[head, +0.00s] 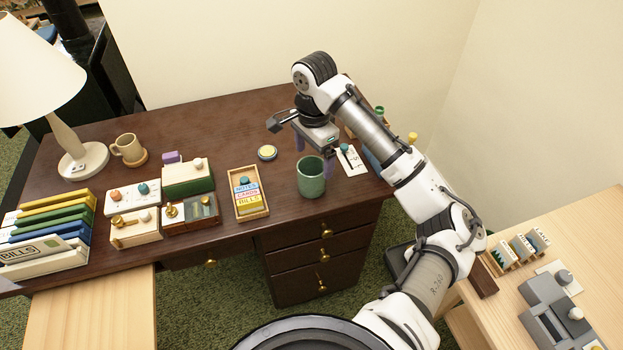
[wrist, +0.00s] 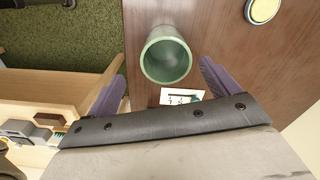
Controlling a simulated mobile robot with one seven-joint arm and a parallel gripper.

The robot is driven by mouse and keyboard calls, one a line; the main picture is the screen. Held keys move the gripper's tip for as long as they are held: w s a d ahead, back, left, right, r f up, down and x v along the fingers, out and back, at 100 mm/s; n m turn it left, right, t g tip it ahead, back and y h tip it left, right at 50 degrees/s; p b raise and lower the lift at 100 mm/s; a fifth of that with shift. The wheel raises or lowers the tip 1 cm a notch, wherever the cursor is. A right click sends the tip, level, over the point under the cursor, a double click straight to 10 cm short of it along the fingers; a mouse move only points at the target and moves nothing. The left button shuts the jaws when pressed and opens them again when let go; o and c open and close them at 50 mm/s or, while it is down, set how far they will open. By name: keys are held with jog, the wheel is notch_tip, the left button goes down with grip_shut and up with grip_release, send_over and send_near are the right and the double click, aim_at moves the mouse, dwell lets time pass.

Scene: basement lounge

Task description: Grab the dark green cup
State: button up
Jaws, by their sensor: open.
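The dark green cup (head: 312,178) stands upright near the front right edge of the dark brown desk (head: 215,120) in the head view. In the wrist view the cup (wrist: 166,58) shows its open, empty-looking top, lying ahead of and between the two purple fingers. My gripper (head: 313,157) is just behind the cup in the head view, pointing down, with its fingers partly hidden by the cup. In the wrist view my gripper (wrist: 163,85) is open, with nothing between its fingertips that I can see gripped.
A card with a small teal-topped item (head: 350,160) lies right of the cup. A wooden tray of labelled cards (head: 248,193) and a round yellow-topped item (head: 267,153) are to its left. A beige mug (head: 128,150), boxes and a lamp (head: 75,140) stand farther left.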

aim_at(312, 172)
jog(key=shift+w+a+f+p, duration=0.15)
jog(key=shift+w+f+p, duration=0.05)
jog(key=shift+f, duration=1.55)
jog(key=shift+w+a+f+p, duration=0.1)
jog(key=shift+w+f+p, duration=0.05)
jog(key=shift+f, duration=1.6)
jog(key=shift+c, duration=0.5)
jog(key=c, duration=1)
jog(key=shift+c, duration=0.4)
jog(key=shift+r, duration=0.15)
